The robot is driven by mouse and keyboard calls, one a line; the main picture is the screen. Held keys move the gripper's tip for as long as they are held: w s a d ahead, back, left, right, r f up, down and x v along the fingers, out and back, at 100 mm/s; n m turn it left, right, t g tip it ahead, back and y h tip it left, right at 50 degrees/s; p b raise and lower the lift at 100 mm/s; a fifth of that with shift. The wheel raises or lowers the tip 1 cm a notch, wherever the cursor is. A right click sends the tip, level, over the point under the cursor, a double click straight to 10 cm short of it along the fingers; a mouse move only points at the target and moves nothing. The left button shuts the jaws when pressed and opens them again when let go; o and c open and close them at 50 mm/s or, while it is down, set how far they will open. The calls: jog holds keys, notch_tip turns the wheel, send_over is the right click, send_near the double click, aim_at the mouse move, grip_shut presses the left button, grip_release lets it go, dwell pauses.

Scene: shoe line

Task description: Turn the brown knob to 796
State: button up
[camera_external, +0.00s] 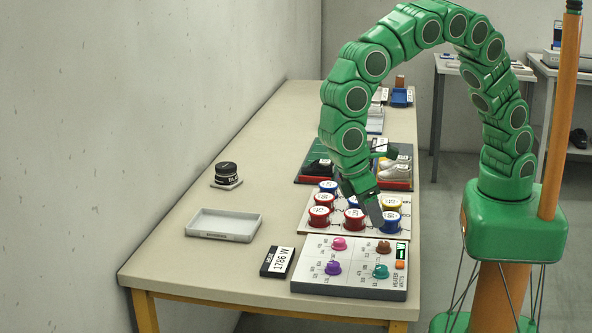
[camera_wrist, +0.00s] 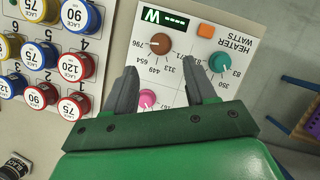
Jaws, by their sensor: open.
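The brown knob (camera_wrist: 158,43) is on the white heater panel (camera_wrist: 210,12), with a ring of printed numbers including 796, 654, 449 and 313. I cannot tell exactly where its pointer stands. In the external view the brown knob (camera_external: 384,247) is at the panel's back right. My gripper (camera_wrist: 160,66) is open and empty, its two fingertips apart on the near side of the knob, not around it. In the external view my gripper (camera_external: 362,206) hangs over the cap board, behind the panel.
Several colored lace caps (camera_wrist: 76,66) crowd the neighboring board.

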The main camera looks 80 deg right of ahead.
aim_at(384, 243)
jog(key=shift+s+d+r+m+t+y, duration=0.15)
jog(key=shift+s+d+t+y, duration=0.2)
jog(key=shift+s+t, duration=0.3)
jog(key=shift+s+d+m+t+y, duration=0.2)
jog(key=shift+s+t+y, duration=0.1)
jog(key=shift+s+t, duration=0.35)
jog(key=shift+s+d+r+m+t+y, duration=0.15)
jog(key=shift+s+d+t+y, duration=0.2)
jog(key=shift+s+t, duration=0.25)
jog(key=shift+w+f, duration=0.1)
jog(key=shift+f, duration=3.9)
grip_shut()
jog(key=shift+n, duration=0.6)
grip_release()
jog(key=shift+r, duration=0.1)
jog(key=shift+r, duration=3.85)
